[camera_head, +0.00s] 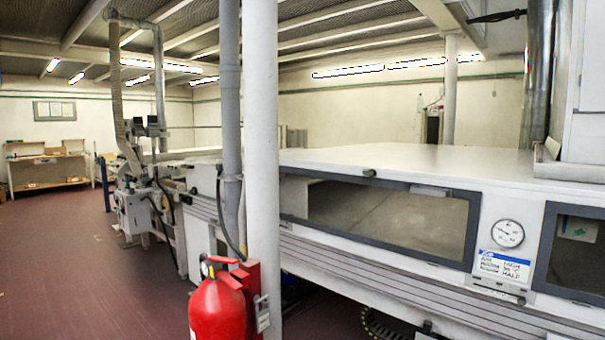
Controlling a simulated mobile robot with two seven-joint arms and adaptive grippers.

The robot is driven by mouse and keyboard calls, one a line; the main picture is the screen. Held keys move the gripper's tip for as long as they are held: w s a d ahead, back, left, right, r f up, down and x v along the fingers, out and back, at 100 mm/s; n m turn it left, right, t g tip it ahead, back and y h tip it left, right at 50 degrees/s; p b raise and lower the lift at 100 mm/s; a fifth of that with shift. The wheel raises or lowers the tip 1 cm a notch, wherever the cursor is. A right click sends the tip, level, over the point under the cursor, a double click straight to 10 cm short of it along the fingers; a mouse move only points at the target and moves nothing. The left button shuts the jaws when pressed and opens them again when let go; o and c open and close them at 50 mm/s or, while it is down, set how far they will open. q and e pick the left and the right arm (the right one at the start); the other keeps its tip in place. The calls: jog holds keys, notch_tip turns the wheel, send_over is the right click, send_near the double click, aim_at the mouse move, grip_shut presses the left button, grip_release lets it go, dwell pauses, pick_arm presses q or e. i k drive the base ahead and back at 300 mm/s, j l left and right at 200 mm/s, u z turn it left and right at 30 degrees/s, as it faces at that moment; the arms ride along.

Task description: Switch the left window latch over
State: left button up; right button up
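The left window (385,215) is a dark-framed pane in the front of the long white curing tunnel (400,160). The window looks shut. A small dark knob (369,173) sits at its top edge, left of the middle. A pale grey fitting (431,190) lies along the top of the frame, further right. I cannot tell for sure which of these is the latch, or which way it is set. Neither of my grippers is in view.
A white column (262,130) and a red fire extinguisher (218,305) stand in front of the tunnel's left part. A round gauge (508,233) and a label (503,266) sit between the left window and the right window (574,255). Open red floor (75,260) lies at left.

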aim_at(372, 173)
jog(key=i+l+u, duration=0.25)
jog(key=u, duration=0.15)
jog(key=i+l+u, duration=0.2)
jog(key=l+u, duration=0.15)
jog(key=l, duration=0.2)
jog(key=i+l+u, duration=0.1)
jog(key=l, duration=0.2)
jog(key=i+l+u, duration=0.1)
jog(key=l, duration=0.2)
jog(key=i+l, duration=0.1)
jog(key=l, duration=0.25)
jog(key=i+u, duration=0.05)
